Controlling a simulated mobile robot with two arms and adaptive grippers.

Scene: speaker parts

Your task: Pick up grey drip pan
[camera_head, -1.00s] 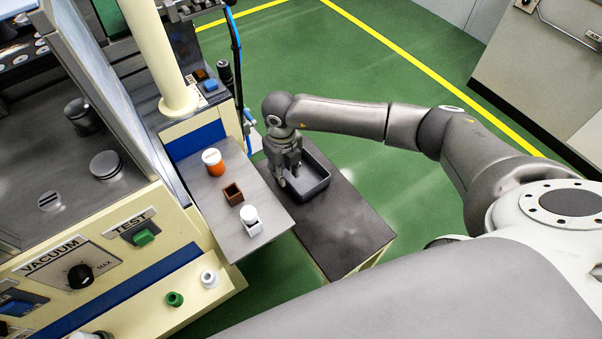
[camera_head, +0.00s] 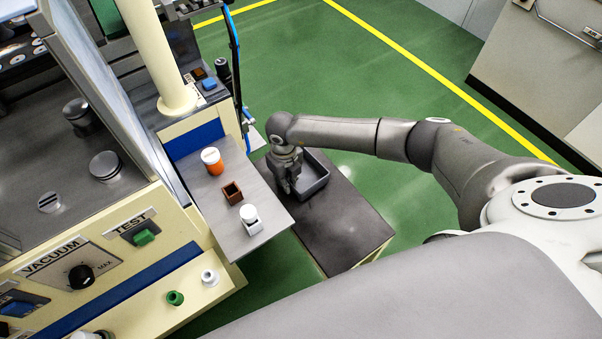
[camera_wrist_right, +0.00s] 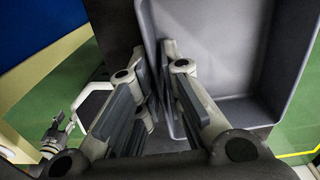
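The grey drip pan (camera_head: 315,184) is a shallow rectangular tray at the far end of the dark low table in the head view. It fills the upper right of the right wrist view (camera_wrist_right: 215,50). My right gripper (camera_head: 289,188) points down at the pan's left wall. In the right wrist view its fingers (camera_wrist_right: 166,90) are close together, with the wall between them, and appear shut on it. Part of the wall is hidden by the fingers. I cannot tell whether the pan's underside touches the table.
The dark low table (camera_head: 345,229) has bare room in front of the pan. Left of it, a grey shelf (camera_head: 217,192) holds an orange-and-white container (camera_head: 212,162), a brown box (camera_head: 232,192) and a white part (camera_head: 250,219). A cream machine (camera_head: 115,235) stands at left.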

